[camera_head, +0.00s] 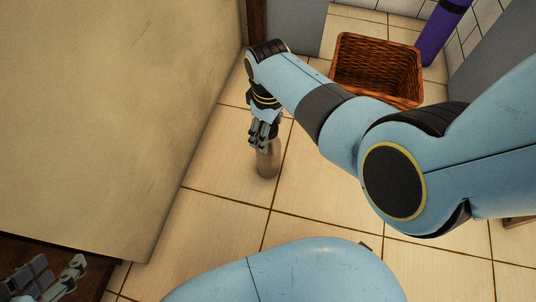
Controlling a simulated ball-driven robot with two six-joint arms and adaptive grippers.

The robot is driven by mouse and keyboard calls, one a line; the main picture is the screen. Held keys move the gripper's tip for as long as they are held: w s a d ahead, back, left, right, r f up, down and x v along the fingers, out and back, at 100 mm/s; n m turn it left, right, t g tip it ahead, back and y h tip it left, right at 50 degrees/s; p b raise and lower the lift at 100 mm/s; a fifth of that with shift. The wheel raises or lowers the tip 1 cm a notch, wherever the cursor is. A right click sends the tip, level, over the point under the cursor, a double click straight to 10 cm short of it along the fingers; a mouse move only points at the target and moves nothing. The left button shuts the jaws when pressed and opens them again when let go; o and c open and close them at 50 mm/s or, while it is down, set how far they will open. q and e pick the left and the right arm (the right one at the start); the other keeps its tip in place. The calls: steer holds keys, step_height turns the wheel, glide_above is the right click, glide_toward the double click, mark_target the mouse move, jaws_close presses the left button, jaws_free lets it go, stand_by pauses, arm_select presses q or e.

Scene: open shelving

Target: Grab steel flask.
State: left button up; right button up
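The steel flask (267,163) is a brownish-grey metallic cylinder standing upright on the tiled floor near the middle of the picture. My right gripper (264,142), on the arm that comes in from the right, points down at the flask's top. Its fingers overlap the upper part and hide it. I cannot tell whether they grip the flask or only surround it. My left gripper (56,283) is at the bottom left corner, partly cut off by the frame. Its fingers are apart, with nothing seen between them, far from the flask.
A large beige panel (110,100) fills the left side, close to the flask. A brown wicker basket (347,72) stands behind, with a purple rolled object (436,36) beside it. A dark wooden surface (85,275) lies under my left gripper. Floor in front of the flask is clear.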

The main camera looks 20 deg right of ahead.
steer(key=shift+c, duration=0.3)
jaws_close()
stand_by(0.3)
